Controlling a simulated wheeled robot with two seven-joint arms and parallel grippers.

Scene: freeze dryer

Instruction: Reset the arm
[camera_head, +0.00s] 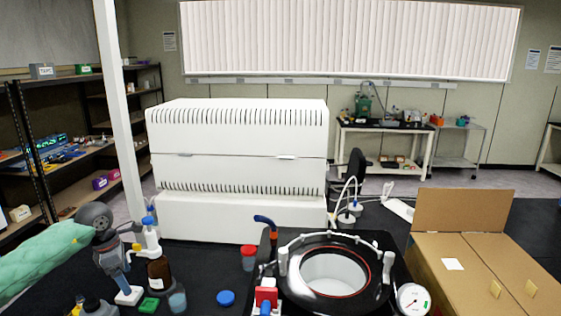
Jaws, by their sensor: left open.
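My left arm (45,258) comes in from the left in a green sleeve. My left gripper (134,271) is open at the left of the black bench, with nothing seen between its fingers. A brown bottle (159,274) with a white and blue dispenser top (150,235) stands just right of it; I cannot tell if they touch. My right gripper is not in view.
A round black-rimmed chamber (335,275) with a gauge (413,299) stands at front centre. A cardboard box (470,265) is at right. A large white machine (237,165) stands behind. Small items (226,298) lie near the gripper.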

